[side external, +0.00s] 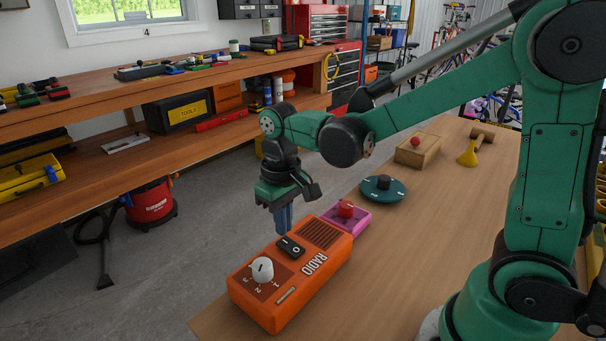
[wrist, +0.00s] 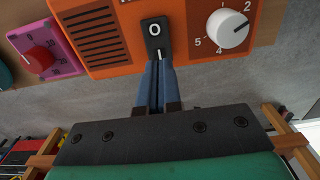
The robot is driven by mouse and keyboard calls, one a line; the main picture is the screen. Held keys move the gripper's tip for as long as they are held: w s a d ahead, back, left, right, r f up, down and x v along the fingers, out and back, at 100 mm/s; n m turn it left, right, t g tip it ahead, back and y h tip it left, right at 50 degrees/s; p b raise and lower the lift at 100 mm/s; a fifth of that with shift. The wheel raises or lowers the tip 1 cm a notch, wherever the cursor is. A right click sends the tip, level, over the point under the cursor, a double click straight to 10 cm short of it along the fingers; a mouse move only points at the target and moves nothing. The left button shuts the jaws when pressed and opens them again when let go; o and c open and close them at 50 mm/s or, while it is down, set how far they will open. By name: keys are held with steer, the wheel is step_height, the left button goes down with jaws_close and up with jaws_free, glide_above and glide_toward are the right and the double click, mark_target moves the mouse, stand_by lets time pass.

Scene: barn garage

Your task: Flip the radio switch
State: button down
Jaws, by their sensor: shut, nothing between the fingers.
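The orange radio (side external: 290,275) lies on the near end of the wooden workbench, with a speaker grille, the word RADIO and a white knob (side external: 262,269). Its black rocker switch (side external: 291,247) is marked with a line and a circle. My gripper (side external: 284,228) is shut and empty, with blue fingers pointing down at the radio's far long edge, beside the switch. In the wrist view the fingertips (wrist: 158,66) overlap the line-marked end of the switch (wrist: 154,36). I cannot tell whether they touch it. The radio also shows in the wrist view (wrist: 188,62).
A pink box with a red knob (side external: 346,214) sits close behind the radio. Bare bench (side external: 400,260) lies right of the radio.

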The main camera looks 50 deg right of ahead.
mark_target(309, 252)
steer(key=shift+f, duration=1.15)
stand_by(0.4)
steer(key=shift+r, duration=3.55)
steer(key=shift+s+d+r+t, duration=0.1)
steer(key=shift+s+d+t, duration=0.25)
steer(key=shift+s+t, duration=0.7)
steer(key=shift+s+d+t, duration=0.35)
steer(key=shift+s+t, duration=0.25)
steer(key=shift+t, duration=0.75)
steer(key=shift+s+d+r+t, duration=0.1)
steer(key=shift+s+d+t, duration=0.25)
steer(key=shift+s+t, duration=0.7)
steer(key=shift+w, duration=0.2)
